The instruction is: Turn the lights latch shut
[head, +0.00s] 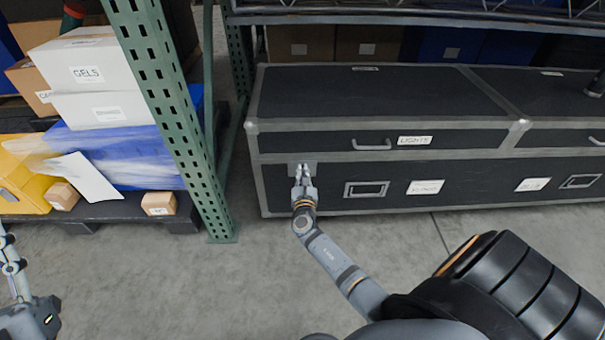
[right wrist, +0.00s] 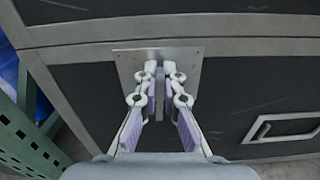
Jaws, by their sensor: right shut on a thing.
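The lights latch is on the front of a black case with grey edging (head: 310,140), below the drawer labelled LIGHTS (head: 414,140). Its square metal plate (head: 313,168) shows in the head view, and more closely in the right wrist view (right wrist: 126,66). My right gripper (head: 301,170) is shut on the latch's narrow grey tab (right wrist: 160,84), one finger on each side. The tab looks upright in the wrist view, and the fingers partly hide it. My left gripper (head: 9,262) is only partly in view at the left edge, away from the case, its fingertips unclear.
A green perforated rack post (head: 180,110) stands left of the case. Beyond it, a dark pallet (head: 110,212) carries wrapped goods and white boxes (head: 85,85). A recessed handle (head: 366,189) sits right of the latch. The concrete floor (head: 200,285) in front is clear.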

